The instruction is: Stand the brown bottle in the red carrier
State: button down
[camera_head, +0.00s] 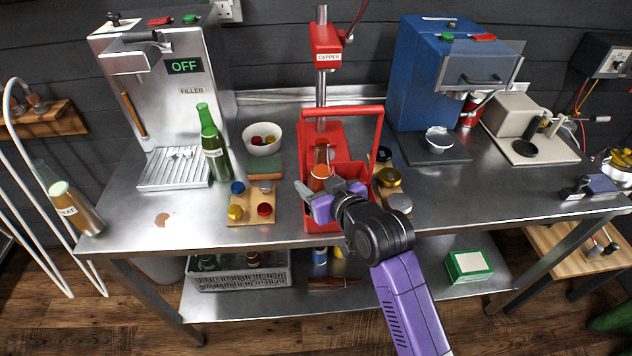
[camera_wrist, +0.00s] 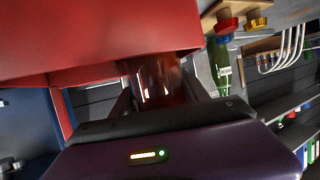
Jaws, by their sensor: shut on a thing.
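The brown bottle (camera_head: 321,158) is upright at the red carrier (camera_head: 347,110), its neck and orange-red shoulder showing from above. My gripper (camera_head: 322,194) is shut on it from the front side. In the wrist view the brown bottle (camera_wrist: 160,82) is between the two fingers of my gripper (camera_wrist: 160,100), with the red carrier (camera_wrist: 90,35) filling the top of the picture right beside it. The bottle's base is hidden, so I cannot tell whether it is inside a compartment or in front of the carrier.
A green bottle (camera_head: 213,143) stands left, near the filler (camera_head: 165,75). Cap boards (camera_head: 250,208) and (camera_head: 393,190) flank the carrier. A red capper (camera_head: 325,50) stands behind it. A blue machine (camera_head: 440,75) is at right. Clear steel counter lies at the right front (camera_head: 480,195).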

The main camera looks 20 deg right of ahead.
dwell(0.3)
jog(key=c, duration=0.6)
grip_release()
jog(key=shift+f, duration=0.15)
jog(key=shift+o, duration=0.2)
jog(key=b+v, duration=0.1)
jog(key=v, duration=1.1)
